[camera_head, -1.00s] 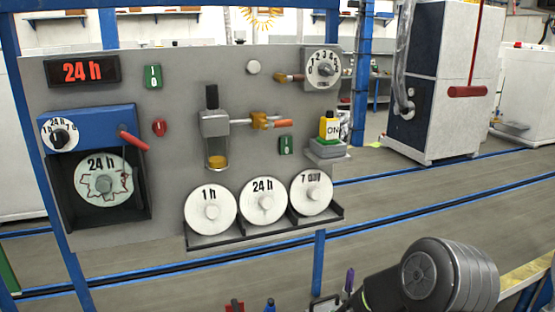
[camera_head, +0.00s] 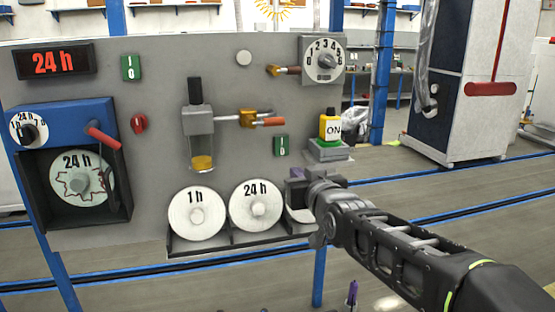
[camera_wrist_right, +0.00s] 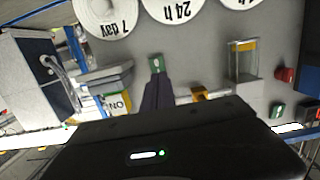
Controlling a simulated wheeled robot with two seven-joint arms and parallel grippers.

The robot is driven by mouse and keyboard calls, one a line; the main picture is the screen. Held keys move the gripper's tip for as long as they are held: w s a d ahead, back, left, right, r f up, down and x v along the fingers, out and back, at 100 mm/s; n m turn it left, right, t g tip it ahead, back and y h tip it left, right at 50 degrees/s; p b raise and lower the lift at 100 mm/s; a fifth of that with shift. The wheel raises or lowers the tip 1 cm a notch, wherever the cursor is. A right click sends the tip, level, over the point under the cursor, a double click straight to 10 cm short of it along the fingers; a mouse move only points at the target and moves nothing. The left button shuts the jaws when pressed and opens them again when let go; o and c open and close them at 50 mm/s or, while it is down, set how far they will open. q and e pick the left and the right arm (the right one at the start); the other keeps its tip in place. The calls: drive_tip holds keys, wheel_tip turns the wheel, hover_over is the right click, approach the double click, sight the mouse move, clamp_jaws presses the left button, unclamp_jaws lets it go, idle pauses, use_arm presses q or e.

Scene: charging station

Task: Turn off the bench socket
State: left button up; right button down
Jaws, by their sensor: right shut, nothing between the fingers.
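A small green switch (camera_head: 281,146) marked I and 0 sits on the grey panel, left of a yellow block (camera_head: 330,126) reading ON on a grey stand (camera_head: 329,150). A second green switch (camera_head: 131,67) is at the panel's upper left, beside the 24 h display. I cannot tell from labels which belongs to the bench socket. My right gripper (camera_head: 297,174) is shut and empty, just below the first switch. In the right wrist view, upside down, its fingertips (camera_wrist_right: 157,80) point at the green switch (camera_wrist_right: 156,63); contact cannot be told. My left gripper is not in view.
White discs marked 1 h (camera_head: 196,213) and 24 h (camera_head: 256,205) stand on a rack below; my right gripper hides most of the 7 day disc (camera_wrist_right: 104,18). A valve with an orange handle (camera_head: 268,122) and a numbered dial (camera_head: 325,61) are nearby.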

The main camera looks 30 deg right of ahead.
drive_tip(key=p, duration=0.6)
approach(278, 156)
drive_tip(key=x, duration=0.6)
drive_tip(key=shift+w+d+f, duration=0.15)
drive_tip(key=shift+w, duration=0.2)
drive_tip(key=b, duration=0.3)
drive_tip(key=shift+w+d+f+b, duration=0.1)
drive_tip(key=shift+w+f+b, duration=0.2)
drive_tip(key=shift+f, duration=0.1)
drive_tip(key=shift+r+p, duration=0.3)
drive_tip(key=shift+p, duration=0.1)
